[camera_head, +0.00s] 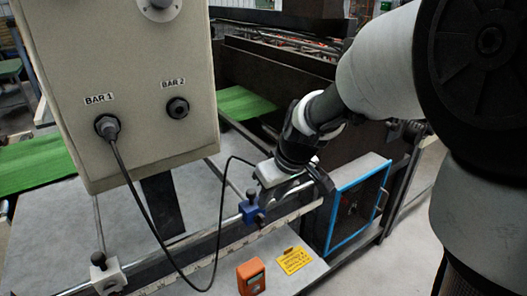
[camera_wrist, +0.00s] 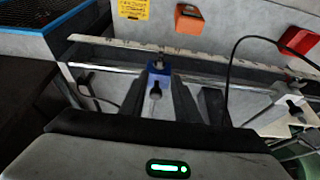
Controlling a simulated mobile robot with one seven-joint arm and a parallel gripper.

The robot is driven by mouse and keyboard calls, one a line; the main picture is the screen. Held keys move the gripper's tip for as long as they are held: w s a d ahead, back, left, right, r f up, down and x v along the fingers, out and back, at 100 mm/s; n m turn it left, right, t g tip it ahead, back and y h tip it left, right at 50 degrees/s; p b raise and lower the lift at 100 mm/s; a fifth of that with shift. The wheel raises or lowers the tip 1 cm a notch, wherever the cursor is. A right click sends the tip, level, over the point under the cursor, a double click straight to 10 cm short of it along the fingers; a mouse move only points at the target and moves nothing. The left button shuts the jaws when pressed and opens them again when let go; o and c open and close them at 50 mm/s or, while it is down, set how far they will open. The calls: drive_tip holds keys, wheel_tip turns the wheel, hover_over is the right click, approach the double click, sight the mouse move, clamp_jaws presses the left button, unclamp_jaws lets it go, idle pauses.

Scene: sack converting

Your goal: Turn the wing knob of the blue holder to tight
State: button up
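The blue holder (camera_head: 249,211) sits on the metal rail at the front of the machine. In the wrist view the blue holder (camera_wrist: 159,69) is at the centre, with its grey wing knob (camera_wrist: 155,92) pointing toward my camera. My gripper (camera_head: 268,203) is right at the holder in the head view, and hides part of it. In the wrist view the dark fingers of my gripper (camera_wrist: 157,98) stand apart, one on each side of the knob, with gaps visible. Whether a finger touches the knob cannot be told.
A white holder (camera_head: 107,274) is further left on the rail. A black cable (camera_head: 147,213) hangs from the BAR 1 socket of the beige box (camera_head: 125,80) and loops near the rail. An orange box (camera_head: 251,277), a yellow label (camera_head: 293,260) and a blue-framed panel (camera_head: 357,205) are nearby.

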sight(263, 216)
drive_tip(key=x, duration=1)
drive_tip(key=shift+w+a+f+b, duration=0.15)
drive_tip(key=shift+f+b, duration=0.15)
drive_tip(key=shift+b, duration=0.05)
drive_tip(key=c, duration=0.7)
drive_tip(key=shift+f+b, duration=0.1)
drive_tip(key=shift+b, duration=0.2)
